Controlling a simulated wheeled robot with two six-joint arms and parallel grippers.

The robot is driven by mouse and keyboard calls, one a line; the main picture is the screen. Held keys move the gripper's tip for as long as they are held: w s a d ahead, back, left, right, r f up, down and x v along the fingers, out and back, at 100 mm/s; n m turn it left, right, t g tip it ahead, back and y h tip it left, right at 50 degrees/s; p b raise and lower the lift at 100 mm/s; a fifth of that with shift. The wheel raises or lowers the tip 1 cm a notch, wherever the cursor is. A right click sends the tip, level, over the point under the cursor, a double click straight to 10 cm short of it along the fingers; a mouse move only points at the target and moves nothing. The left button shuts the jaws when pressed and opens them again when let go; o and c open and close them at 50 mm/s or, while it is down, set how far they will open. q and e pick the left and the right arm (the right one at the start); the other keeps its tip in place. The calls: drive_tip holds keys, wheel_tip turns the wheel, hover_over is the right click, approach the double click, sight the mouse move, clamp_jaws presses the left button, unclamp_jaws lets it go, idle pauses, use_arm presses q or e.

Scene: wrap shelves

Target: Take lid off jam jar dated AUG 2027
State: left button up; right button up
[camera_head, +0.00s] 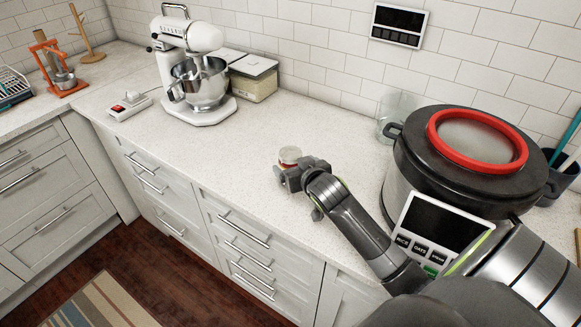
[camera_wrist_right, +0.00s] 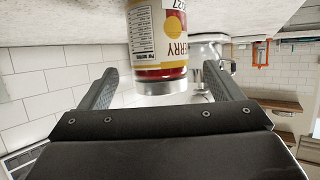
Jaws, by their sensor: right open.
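A small jam jar (camera_head: 290,155) with a pale lid stands on the counter, partly hidden by my right gripper (camera_head: 290,180). In the right wrist view, which is upside down, the jar (camera_wrist_right: 160,45) has a cream and yellow label ending in "ERRY" over red contents. Its silver lid (camera_wrist_right: 163,88) is on. A white tag (camera_wrist_right: 177,5) shows "027"; the rest of its date is out of frame. My right gripper (camera_wrist_right: 159,72) is open, with a finger on each side of the jar and visible gaps. My left gripper is out of view.
A big cooker (camera_head: 400,175) with a red-ringed lid stands right of the jar, a clear glass (camera_head: 395,112) behind it. A stand mixer (camera_head: 190,70), a lidded container (camera_head: 254,82) and a small switch box (camera_head: 130,105) stand left. The counter (camera_head: 215,150) between is clear.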

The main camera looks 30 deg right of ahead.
drive_tip(key=shift+f+p+x, duration=0.15)
drive_tip(key=shift+p+x, duration=0.15)
drive_tip(key=shift+x, duration=0.85)
drive_tip(key=shift+f+p+x, duration=0.15)
drive_tip(key=shift+p+x, duration=0.1)
drive_tip(key=shift+x, duration=0.95)
drive_tip(key=shift+s, duration=0.15)
drive_tip(key=c, duration=1.4)
drive_tip(key=shift+c, duration=0.3)
